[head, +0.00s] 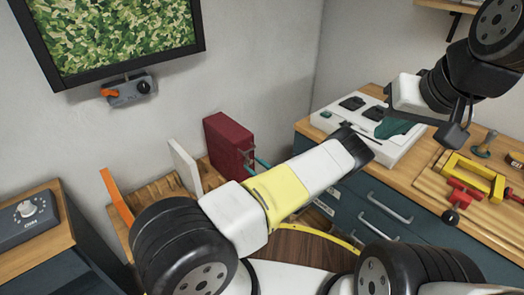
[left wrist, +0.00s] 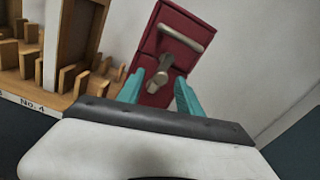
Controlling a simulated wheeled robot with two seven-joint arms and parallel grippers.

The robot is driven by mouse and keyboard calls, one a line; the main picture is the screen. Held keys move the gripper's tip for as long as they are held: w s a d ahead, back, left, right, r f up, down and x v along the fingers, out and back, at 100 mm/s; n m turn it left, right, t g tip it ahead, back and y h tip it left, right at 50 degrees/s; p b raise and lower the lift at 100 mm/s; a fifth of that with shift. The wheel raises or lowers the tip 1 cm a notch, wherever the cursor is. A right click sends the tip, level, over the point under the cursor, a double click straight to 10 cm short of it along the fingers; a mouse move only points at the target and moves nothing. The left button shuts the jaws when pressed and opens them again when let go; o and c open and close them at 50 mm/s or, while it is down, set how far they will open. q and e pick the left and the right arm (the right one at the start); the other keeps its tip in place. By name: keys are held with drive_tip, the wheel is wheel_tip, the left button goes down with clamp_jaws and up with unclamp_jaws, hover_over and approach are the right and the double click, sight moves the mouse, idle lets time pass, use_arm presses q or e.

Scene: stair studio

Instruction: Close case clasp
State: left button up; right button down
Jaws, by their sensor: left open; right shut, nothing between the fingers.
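A dark red case (head: 228,142) stands upright on a wooden rack in the head view. In the left wrist view the case (left wrist: 150,95) fills the upper middle, with a pale bar handle (left wrist: 181,38) and a metal clasp (left wrist: 160,73) below it. My left gripper (left wrist: 160,92) is open, its teal fingers either side of the clasp's lower end in the picture; I cannot tell whether they touch it. In the head view my left gripper (head: 262,163) is mostly hidden behind my forearm, at the case's right side. My right gripper (head: 452,132) is shut and empty above the bench.
A white panel (head: 185,166) and an orange panel (head: 115,197) stand left of the case in the rack. A bench (head: 385,182) at right holds a white tray (head: 395,150), a yellow clamp-like tool (head: 470,172) and other tools. A wall (head: 260,70) is behind the case.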

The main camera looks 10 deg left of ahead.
use_arm(q)
drive_tip(key=v, duration=0.7)
drive_tip(key=shift+s+d, duration=0.25)
drive_tip(key=shift+d, duration=0.1)
